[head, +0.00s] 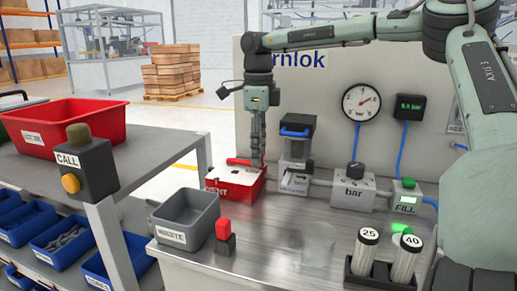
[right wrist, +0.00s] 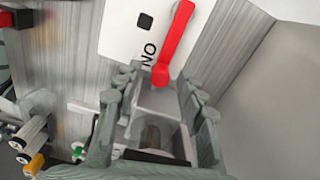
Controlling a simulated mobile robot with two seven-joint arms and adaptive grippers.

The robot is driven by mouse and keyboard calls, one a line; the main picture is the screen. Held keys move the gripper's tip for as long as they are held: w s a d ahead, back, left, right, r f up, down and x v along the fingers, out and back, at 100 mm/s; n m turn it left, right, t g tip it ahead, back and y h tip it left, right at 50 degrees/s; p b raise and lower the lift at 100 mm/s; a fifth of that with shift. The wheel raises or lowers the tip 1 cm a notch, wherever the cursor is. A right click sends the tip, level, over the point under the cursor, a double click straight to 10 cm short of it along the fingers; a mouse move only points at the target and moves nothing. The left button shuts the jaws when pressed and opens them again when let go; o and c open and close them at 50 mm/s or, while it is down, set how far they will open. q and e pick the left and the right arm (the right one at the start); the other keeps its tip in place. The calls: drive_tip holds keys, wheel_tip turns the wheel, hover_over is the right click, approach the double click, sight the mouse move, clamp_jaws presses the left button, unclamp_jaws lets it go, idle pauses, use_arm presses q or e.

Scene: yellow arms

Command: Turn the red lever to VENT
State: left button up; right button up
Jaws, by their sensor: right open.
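The red lever (head: 240,161) lies across the top of a red box (head: 236,188) with a white top plate and VENT lettering on its front. In the right wrist view the lever (right wrist: 175,40) runs over the white plate (right wrist: 130,30), beside the letters ON and a black square. My right gripper (head: 257,163) points down at the box's right back side. Its fingers (right wrist: 158,82) are open, with the lever's rounded end showing between the tips; contact cannot be told. My left gripper is not in view.
A grey bin (head: 187,218) and a red switch block (head: 225,236) stand in front of the box. Right of it are a clear-bodied unit (head: 295,155), the bar regulator (head: 353,190) and the FILL unit (head: 404,198). A rack with two cylinders (head: 380,262) stands at front right.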

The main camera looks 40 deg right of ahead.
clamp_jaws()
idle(0.3)
